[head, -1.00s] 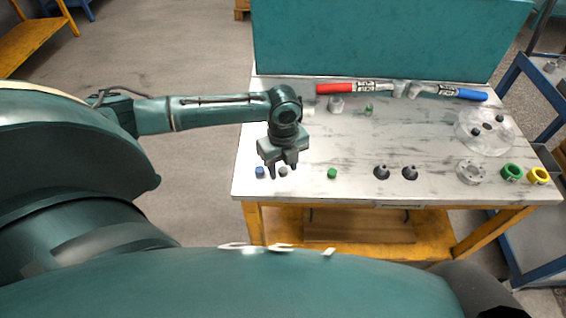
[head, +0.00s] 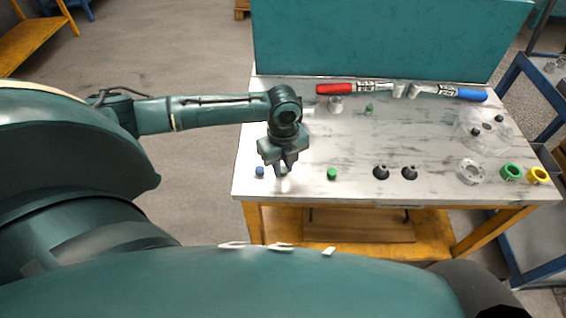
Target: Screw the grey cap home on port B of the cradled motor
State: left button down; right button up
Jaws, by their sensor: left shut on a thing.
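My left gripper (head: 283,169) points down at the front left of the table, with its fingers closed together. It is shut on the small grey cap, which the fingers almost wholly hide. A blue cap (head: 259,171) stands just left of the fingers and a green cap (head: 332,174) stands to their right. I cannot tell for sure which thing is the cradled motor. A small grey metal part (head: 335,104) and a small part with a green top (head: 369,110) stand towards the back. Port B cannot be made out. My right gripper is not in view.
Two dark cone-like parts (head: 381,172), a grey ring (head: 471,172), green (head: 511,172) and yellow (head: 538,176) rings line the front right. A clear disc (head: 487,145) lies behind them. Red (head: 335,89) and blue (head: 471,95) handled tools lie before the teal panel (head: 390,40). The middle is clear.

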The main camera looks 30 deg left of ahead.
pick_arm(q)
jog(key=shift+r+p, duration=1.65)
jog(key=shift+p, duration=0.1)
jog(key=shift+r+p, duration=0.75)
jog(key=shift+r, duration=0.6)
